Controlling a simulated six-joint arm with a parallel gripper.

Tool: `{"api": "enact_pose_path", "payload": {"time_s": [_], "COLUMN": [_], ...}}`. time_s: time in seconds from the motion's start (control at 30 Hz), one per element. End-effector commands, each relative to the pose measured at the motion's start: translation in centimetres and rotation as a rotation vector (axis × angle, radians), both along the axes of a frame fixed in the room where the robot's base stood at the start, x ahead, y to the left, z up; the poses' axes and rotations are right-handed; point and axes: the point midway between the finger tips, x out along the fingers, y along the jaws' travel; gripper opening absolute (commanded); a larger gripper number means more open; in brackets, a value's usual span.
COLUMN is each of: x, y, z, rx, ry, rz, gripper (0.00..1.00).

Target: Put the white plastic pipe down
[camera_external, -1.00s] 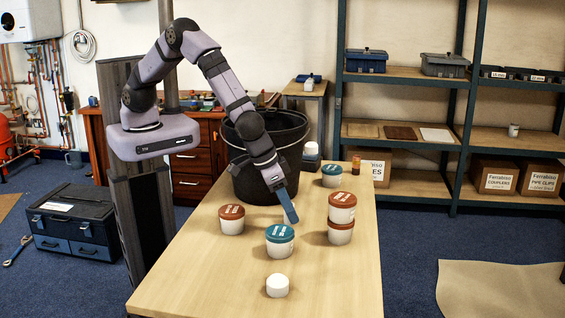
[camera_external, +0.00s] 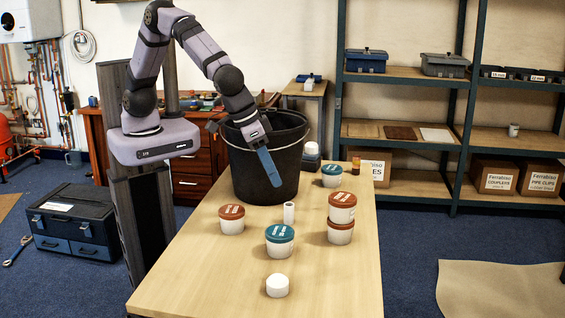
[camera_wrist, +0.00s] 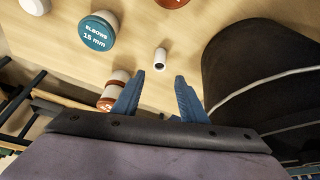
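The white plastic pipe (camera_external: 289,212) stands upright on the wooden table (camera_external: 190,278), between a brown-lidded tub and a stack of two brown-lidded tubs. In the wrist view the pipe (camera_wrist: 160,58) shows beyond the fingertips, clear of both. My gripper (camera_external: 275,182) is above and to the left of the pipe, in front of the black bucket. In the wrist view the blue fingers of my gripper (camera_wrist: 158,77) are spread apart with nothing between them.
A black bucket (camera_external: 240,175) stands close behind my gripper. A teal-lidded tub (camera_external: 280,243) and a white cap-like piece (camera_external: 277,286) stand nearer the front. The stacked tubs (camera_external: 341,220) are right of the pipe. The table's front left is clear.

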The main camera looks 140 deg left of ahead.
Motion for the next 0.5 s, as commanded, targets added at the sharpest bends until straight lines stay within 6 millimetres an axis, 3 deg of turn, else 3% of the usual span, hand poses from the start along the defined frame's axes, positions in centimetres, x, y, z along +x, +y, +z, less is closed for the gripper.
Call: {"api": "enact_pose_path", "payload": {"time_s": [0.27,0.37,0.5], "x": [-0.4,-1.6,-5.0], "y": [-0.6,-2.1,-6.0], "z": [0.1,0.1,-0.1], "rx": [-0.005,-0.020,-0.061], "ry": [0.011,0.041,0.119], "rz": [-0.023,-0.094,-0.290], "gripper": [0.39,0.39,0.39]}}
